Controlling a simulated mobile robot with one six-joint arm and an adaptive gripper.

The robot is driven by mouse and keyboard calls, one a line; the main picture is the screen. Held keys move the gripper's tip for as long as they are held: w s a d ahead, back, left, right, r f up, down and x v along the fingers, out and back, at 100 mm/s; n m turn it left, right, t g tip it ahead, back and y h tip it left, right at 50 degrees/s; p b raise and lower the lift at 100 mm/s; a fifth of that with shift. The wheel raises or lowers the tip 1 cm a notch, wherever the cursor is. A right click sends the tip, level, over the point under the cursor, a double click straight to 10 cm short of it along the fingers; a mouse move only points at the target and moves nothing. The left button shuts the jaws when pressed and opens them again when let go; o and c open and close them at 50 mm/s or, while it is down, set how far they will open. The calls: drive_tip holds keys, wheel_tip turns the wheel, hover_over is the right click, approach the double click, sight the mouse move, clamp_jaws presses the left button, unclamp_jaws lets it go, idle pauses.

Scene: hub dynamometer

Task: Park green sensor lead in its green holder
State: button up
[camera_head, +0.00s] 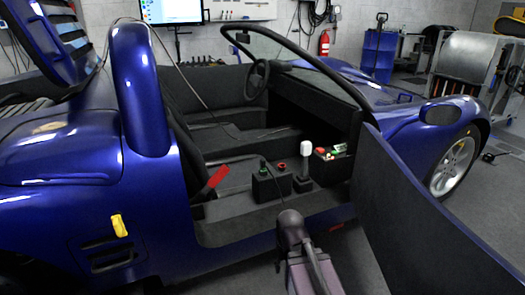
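A dark block (271,186) stands inside the open blue car, on the near side of the cabin. A small green piece (263,171) is on its top left, with a thin dark stem above it, and a red piece (281,166) is on its top right. Just to the right, a dark open box (332,173) holds small green, red and pale items. I cannot tell which green piece is the sensor lead and which is its holder. My arm rises from the bottom middle in front of the sill; no gripper fingers show.
A white-topped lever (306,148) stands between the block and the box. The open car door (425,215) fills the right foreground. The steering wheel (257,80) is farther back. A yellow object (119,225) is on the blue bodywork.

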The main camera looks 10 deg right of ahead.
wheel_tip(320, 180, up, 10)
drive_tip(key=p, duration=0.8)
drive_tip(key=shift+f+p, duration=0.2)
drive_tip(key=shift+p, duration=0.2)
drive_tip(key=shift+s, duration=0.1)
